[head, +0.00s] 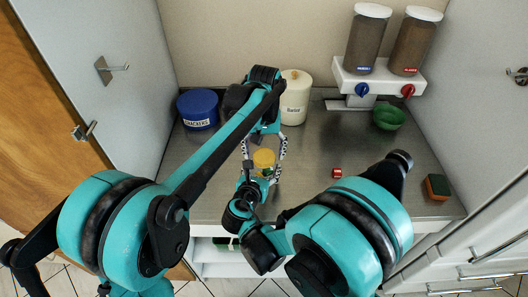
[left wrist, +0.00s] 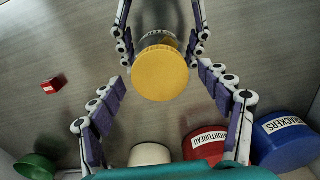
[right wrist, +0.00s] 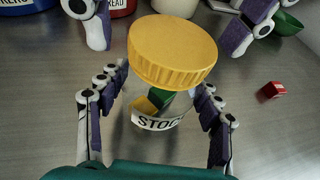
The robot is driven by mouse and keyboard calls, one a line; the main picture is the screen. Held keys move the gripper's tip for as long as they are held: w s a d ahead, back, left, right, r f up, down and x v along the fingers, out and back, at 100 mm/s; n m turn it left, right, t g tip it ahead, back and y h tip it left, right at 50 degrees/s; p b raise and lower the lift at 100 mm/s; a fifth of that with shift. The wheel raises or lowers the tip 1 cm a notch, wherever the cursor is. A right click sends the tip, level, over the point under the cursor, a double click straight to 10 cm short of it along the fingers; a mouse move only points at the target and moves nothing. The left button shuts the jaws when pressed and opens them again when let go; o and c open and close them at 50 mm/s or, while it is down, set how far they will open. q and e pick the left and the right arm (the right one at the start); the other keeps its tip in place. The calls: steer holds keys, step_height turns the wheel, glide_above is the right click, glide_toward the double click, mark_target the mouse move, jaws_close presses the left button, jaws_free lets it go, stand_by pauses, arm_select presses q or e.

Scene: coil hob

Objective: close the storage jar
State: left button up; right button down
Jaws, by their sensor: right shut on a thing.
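The storage jar (right wrist: 160,112) is clear, with a label that reads in part "STOC" and green and yellow pieces inside. Its ribbed yellow lid (right wrist: 172,48) is at the jar's mouth; I cannot tell whether it is fully seated. The lid also shows in the head view (head: 264,158) and from above in the left wrist view (left wrist: 160,75). My right gripper (right wrist: 163,88) is shut on the jar's body, one finger on each side. My left gripper (head: 265,148) is above the lid, open, its fingers spread on either side and apart from it.
Behind stand a blue crackers tin (head: 198,109), a cream canister (head: 295,98) and a red shortbread tin (left wrist: 205,143). To the right are a green bowl (head: 388,117), a dispenser (head: 378,75), a small red block (head: 337,173) and a sponge (head: 437,187). The right-hand counter has free room.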

arm_select(q)
steer(key=shift+r, duration=2.3)
steer(key=shift+c, duration=0.3)
step_height(320, 180, up, 4)
steer(key=shift+f, duration=0.25)
steer(key=shift+f, duration=0.1)
steer(key=shift+f, duration=3.95)
steer(key=c, duration=1.2)
